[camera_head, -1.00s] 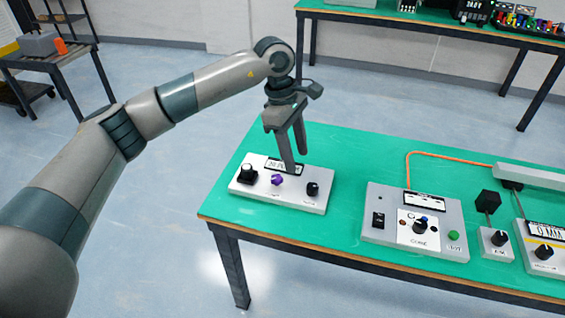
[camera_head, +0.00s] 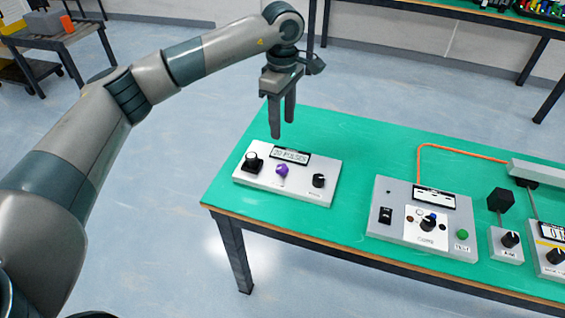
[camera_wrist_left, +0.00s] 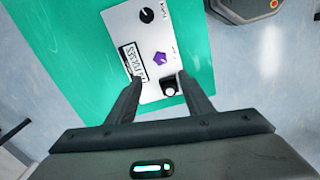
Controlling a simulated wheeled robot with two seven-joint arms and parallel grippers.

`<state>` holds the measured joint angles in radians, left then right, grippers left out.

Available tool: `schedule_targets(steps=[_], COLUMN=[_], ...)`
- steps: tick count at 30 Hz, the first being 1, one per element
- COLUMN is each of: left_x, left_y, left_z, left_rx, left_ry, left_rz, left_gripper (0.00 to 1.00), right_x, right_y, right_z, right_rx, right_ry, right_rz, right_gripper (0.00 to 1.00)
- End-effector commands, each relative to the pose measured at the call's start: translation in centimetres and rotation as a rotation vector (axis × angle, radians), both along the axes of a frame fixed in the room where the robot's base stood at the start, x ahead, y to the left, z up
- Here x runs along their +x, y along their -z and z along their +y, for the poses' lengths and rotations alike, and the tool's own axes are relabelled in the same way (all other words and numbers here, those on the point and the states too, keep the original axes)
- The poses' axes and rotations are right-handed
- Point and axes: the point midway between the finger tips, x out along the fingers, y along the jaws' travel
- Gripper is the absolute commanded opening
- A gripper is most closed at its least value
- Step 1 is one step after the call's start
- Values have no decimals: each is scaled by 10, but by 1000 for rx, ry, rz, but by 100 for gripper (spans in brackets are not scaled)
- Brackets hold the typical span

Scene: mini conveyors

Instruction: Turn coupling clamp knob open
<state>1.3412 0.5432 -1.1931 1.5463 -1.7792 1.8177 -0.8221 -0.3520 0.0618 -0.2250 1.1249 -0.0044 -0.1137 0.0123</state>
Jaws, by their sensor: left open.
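A white control panel (camera_head: 236,176) sits at the near left of the green table. It carries a black knob (camera_head: 252,161) at left, a purple knob (camera_head: 282,170) in the middle, a black knob (camera_head: 319,180) at right and a display (camera_head: 290,155) reading what looks like 20 pulses. Small labels are unreadable, so I cannot tell which knob is the coupling clamp knob. My left gripper (camera_head: 282,130) is open and empty, fingers down, above the panel's back edge. In the left wrist view, its fingers (camera_wrist_left: 160,82) flank the display and the left black knob (camera_wrist_left: 170,87), with the purple knob (camera_wrist_left: 161,59) beyond. My right gripper is out of view.
A grey panel (camera_head: 381,220) with a switch, a dial and a green button (camera_head: 462,234) stands right of the white one. An orange cable (camera_head: 455,149) runs behind it. Small knob boxes (camera_head: 506,253) stand further right. The green tabletop (camera_head: 345,135) behind the white panel is clear.

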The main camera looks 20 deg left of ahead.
Motion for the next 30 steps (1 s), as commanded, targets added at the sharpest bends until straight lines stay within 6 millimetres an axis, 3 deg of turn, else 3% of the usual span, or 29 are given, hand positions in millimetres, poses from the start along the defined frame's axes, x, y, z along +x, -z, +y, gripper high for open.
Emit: schedule_targets(steps=[11,24,30], left_x=[-1,-1,0], left_y=[59,134,154], left_z=[0,0,1], left_rx=[1,2,0], left_ry=[-1,-1,-1], left_rz=[5,4,2], left_gripper=[47,47,47], right_x=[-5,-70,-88], right_y=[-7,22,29], right_z=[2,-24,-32], right_rx=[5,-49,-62], right_ry=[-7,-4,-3], right_rz=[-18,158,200], right_gripper=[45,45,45])
